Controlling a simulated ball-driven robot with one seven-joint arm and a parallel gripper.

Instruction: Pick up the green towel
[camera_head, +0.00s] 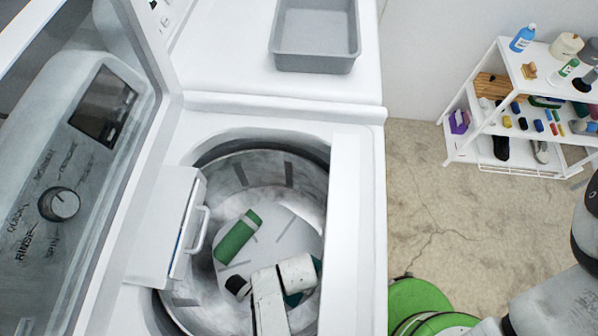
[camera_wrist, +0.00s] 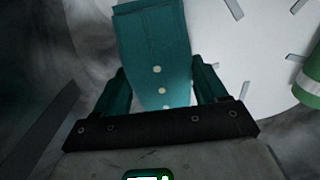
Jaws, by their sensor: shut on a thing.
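A green rolled piece with a pale band (camera_head: 237,237), towel-like, lies in the washer drum (camera_head: 240,178). Its edge also shows at the right of the wrist view (camera_wrist: 309,88). My gripper (camera_head: 306,283) is inside the drum, below and right of this roll and apart from it. In the wrist view my gripper (camera_wrist: 163,82) has its two teal fingers shut on a flat teal cloth-like piece with pale dots (camera_wrist: 152,40). This piece extends beyond the fingers over the drum floor. In the head view it is mostly hidden by my arm and hard to tell from the fingers.
The white drum rim surrounds the opening closely. A grey bin (camera_head: 316,62) sits on the white surface behind. A white shelf (camera_head: 483,128) with bottles and shoes stands at the right.

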